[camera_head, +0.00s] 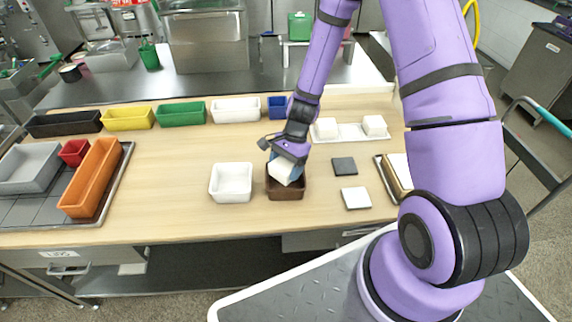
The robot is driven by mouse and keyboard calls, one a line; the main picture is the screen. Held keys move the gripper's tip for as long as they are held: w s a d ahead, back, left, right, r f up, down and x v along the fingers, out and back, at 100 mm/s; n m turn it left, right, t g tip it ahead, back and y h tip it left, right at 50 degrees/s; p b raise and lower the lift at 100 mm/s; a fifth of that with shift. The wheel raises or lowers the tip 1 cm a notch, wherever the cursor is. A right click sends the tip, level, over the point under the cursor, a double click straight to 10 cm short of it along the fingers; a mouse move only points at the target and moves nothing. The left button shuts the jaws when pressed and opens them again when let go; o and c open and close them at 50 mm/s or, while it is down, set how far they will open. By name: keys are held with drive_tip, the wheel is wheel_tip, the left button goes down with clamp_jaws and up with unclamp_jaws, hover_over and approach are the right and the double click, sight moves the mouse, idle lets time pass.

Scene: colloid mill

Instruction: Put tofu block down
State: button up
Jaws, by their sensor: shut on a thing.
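My gripper (286,160) is shut on a white tofu block (283,172). The block is tilted and sits at the mouth of a small brown container (286,192) on the wooden table. The gripper comes down from above and hides the back of the container. I cannot tell whether the block touches the container's floor or walls. Two more white blocks rest on a white tray at the back right, a left one (327,127) and a right one (374,124).
An empty-looking white container (231,196) stands just left of the brown one. To the right lie a dark square (344,165) and a white square (356,198). Yellow (128,118), green (182,113) and other bins line the back. An orange bin (92,178) stands at left.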

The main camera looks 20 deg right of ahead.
drive_tip(key=shift+f, duration=0.6)
drive_tip(key=o, duration=0.7)
drive_tip(key=shift+o, duration=0.2)
drive_tip(key=shift+r, duration=0.6)
drive_tip(key=s+d+r+n+t+h, duration=0.1)
drive_tip(key=d+r+n, duration=0.1)
drive_tip(key=r, duration=1)
drive_tip(key=d+r+n+t, duration=0.1)
drive_tip(key=d+r+n, duration=0.15)
drive_tip(key=r, duration=0.85)
drive_tip(key=s+d+r+n+t+h, duration=0.2)
drive_tip(key=s+r+n+t, duration=0.3)
drive_tip(key=s+r, duration=1.3)
drive_tip(key=s+n+h, duration=0.1)
drive_tip(key=s+n, duration=0.1)
drive_tip(key=n, duration=0.2)
drive_tip(key=shift+d+r, duration=0.2)
drive_tip(key=shift+r, duration=0.1)
